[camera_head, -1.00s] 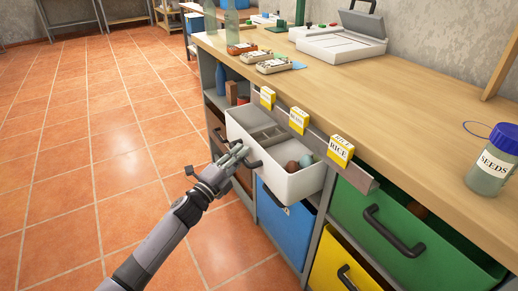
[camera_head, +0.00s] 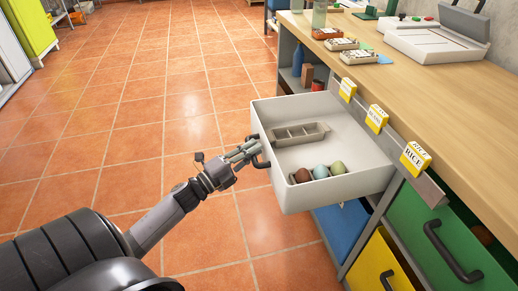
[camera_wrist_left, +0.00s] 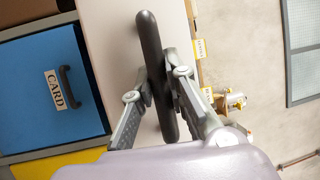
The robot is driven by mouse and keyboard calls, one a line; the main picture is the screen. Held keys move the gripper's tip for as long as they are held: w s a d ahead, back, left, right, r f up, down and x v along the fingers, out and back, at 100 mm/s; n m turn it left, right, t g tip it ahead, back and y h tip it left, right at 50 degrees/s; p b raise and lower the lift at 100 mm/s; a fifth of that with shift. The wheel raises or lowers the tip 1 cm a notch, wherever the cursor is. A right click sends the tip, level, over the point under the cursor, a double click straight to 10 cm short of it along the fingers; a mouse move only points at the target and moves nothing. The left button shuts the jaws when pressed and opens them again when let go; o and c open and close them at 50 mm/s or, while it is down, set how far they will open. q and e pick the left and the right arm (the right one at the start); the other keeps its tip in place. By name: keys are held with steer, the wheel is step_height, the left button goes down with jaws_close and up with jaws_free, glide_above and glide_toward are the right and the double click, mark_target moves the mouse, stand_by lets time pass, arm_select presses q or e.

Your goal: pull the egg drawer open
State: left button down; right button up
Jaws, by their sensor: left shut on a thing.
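The egg drawer (camera_head: 345,140) is a white drawer, pulled far out of the workbench in the head view. Inside lie several eggs, among them a brown, a pale blue-green and an olive one (camera_head: 337,167), near its right side, and a grey divided tray (camera_head: 298,134). My left gripper (camera_head: 250,153) is shut on the dark drawer handle (camera_head: 262,152) at the drawer's front. In the left wrist view the handle (camera_wrist_left: 153,70) passes between the two fingers (camera_wrist_left: 155,92), with the pale drawer front behind. My right gripper is not in view.
Below are a blue drawer (camera_head: 343,228), also in the left wrist view with a CARD label (camera_wrist_left: 62,90), and a yellow drawer (camera_head: 375,265). A green drawer (camera_head: 450,235) is at the right. Yellow labels (camera_head: 416,158) line the bench edge. The tiled floor (camera_head: 150,110) at left is clear.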

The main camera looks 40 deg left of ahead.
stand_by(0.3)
arm_select(q)
steer(key=c, duration=1.6)
jaws_free()
steer(key=shift+o, duration=0.2)
steer(key=v, duration=1.2)
